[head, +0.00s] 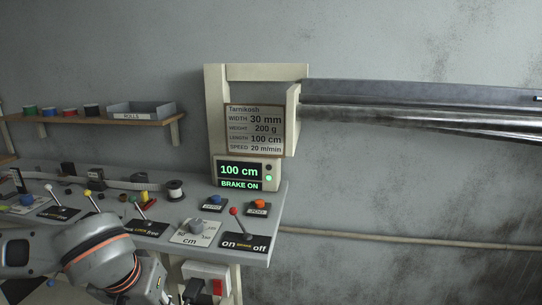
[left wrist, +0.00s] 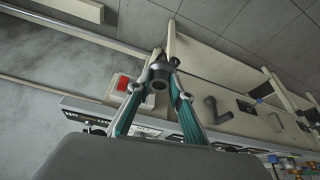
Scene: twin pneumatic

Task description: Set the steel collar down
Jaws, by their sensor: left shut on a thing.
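In the left wrist view, a dark grey steel collar (left wrist: 161,72) with a round hole facing the camera sits between the fingertips of my left gripper (left wrist: 160,80). The teal-sided fingers are closed on it from both sides. It appears held in the air, below the control bench (head: 262,252); its gap to any surface cannot be judged. In the head view my left arm comes in at the lower left, in front of the bench, and the collar cannot be made out there. My right gripper is not in view.
The bench carries several levers and buttons, a spool (head: 175,190) and a display (head: 240,172) reading "100 cm, BRAKE ON". A red switch on a white box (head: 204,271) hangs below. A wall shelf (head: 92,121) holds several rolls and a grey bin. Metal bars extend right.

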